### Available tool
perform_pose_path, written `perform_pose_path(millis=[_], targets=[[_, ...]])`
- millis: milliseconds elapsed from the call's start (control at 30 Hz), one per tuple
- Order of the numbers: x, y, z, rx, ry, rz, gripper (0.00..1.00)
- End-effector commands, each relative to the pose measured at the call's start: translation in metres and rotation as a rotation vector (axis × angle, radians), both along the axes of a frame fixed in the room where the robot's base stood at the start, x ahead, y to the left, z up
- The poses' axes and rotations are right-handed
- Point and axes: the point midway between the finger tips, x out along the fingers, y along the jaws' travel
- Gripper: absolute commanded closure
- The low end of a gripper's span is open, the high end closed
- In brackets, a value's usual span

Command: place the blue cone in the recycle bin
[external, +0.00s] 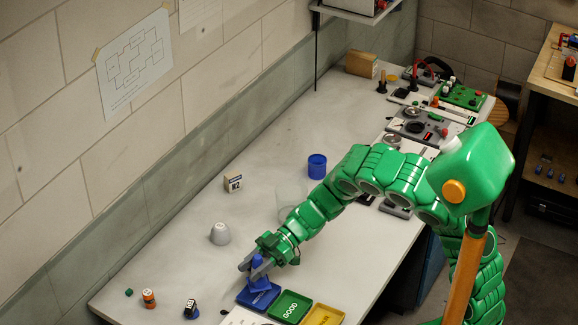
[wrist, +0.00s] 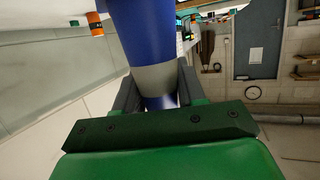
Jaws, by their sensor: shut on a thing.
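The blue cone (external: 261,284) is between the fingers of my gripper (external: 257,266), at the front of the bench. In the wrist view the cone (wrist: 148,35) shows large, blue with a pale grey band, and my gripper (wrist: 158,88) is shut on it. A blue tray (external: 250,298) lies directly under the cone. I cannot tell whether the cone touches it. I cannot read any label on the blue tray, so I cannot tell if it is the recycle bin.
A green tray marked GOOD (external: 290,307) and a yellow tray (external: 324,315) stand right of the blue one. A grey-white cup (external: 220,233), small box (external: 233,184), blue cylinder (external: 317,167) and orange-banded cylinder (external: 149,299) stand on the bench. The bench middle is mostly clear.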

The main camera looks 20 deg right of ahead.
Motion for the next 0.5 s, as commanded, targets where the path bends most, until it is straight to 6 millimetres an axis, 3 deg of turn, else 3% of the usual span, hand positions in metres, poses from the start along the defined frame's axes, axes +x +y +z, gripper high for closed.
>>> perform_pose_path(millis=[300,500], targets=[[0.001,0.001,-0.029,0.001,0.003,-0.001,0.91],[0.001,0.001,-0.031,0.001,0.000,0.000,0.91]])
